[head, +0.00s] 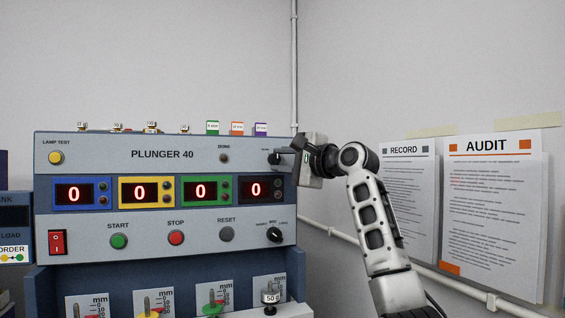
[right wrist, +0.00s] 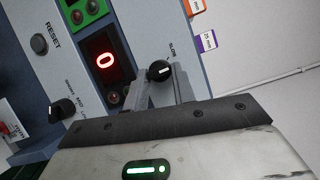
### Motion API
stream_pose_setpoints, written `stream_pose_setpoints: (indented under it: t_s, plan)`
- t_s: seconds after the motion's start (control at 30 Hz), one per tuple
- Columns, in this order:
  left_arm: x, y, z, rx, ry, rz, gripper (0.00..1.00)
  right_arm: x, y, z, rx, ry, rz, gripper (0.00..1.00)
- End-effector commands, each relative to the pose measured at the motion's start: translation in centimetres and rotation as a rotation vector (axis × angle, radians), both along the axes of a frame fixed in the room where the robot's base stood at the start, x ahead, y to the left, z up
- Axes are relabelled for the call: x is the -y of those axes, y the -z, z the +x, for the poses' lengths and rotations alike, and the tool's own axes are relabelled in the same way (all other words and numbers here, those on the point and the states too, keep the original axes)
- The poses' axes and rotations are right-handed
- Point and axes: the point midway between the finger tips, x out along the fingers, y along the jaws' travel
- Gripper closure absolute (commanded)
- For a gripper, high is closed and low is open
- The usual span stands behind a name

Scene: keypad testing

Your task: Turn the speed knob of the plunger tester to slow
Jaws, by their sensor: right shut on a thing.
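The plunger tester (head: 180,175) is a grey panel in a blue housing, marked PLUNGER 40. A black knob (head: 274,159) sits at its upper right; small print beside it is hard to read. In the right wrist view the same black knob (right wrist: 158,71) shows a white pointer line, with a small label just above it that looks like SLOW. My right gripper (head: 282,155) reaches in from the right and is shut on this knob; its two fingers (right wrist: 163,78) lie on either side of it. My left gripper is not in view.
A second black knob (head: 273,235) is at the panel's lower right. The START (head: 119,241), STOP (head: 176,237) and RESET (head: 227,234) buttons and a red rocker switch (head: 57,241) are on the front. RECORD (head: 404,190) and AUDIT (head: 487,215) sheets hang on the right wall.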

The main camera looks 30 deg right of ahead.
Motion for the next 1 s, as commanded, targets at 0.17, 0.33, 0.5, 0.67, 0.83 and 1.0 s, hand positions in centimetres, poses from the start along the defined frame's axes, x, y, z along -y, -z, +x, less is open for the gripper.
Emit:
stream_pose_setpoints:
  t_s: [0.17,0.33,0.5,0.67,0.83,1.0]
  plan:
    - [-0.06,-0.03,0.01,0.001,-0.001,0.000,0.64,0.04,-0.52,-0.08,-0.034,0.002,-0.164,0.97]
    - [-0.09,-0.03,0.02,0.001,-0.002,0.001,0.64,-0.01,-0.74,-0.08,-0.070,0.002,-0.314,0.97]
    - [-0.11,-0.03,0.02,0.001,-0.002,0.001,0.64,-0.07,-0.83,-0.05,-0.102,0.002,-0.447,0.97]
    - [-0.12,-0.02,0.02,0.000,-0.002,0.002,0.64,-0.13,-0.91,-0.02,-0.126,0.002,-0.542,0.97]
    - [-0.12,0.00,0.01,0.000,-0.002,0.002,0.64,-0.16,-0.99,-0.03,-0.142,0.002,-0.613,0.97]
    - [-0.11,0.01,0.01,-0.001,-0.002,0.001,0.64,-0.19,-0.99,0.01,-0.151,0.003,-0.650,0.97]
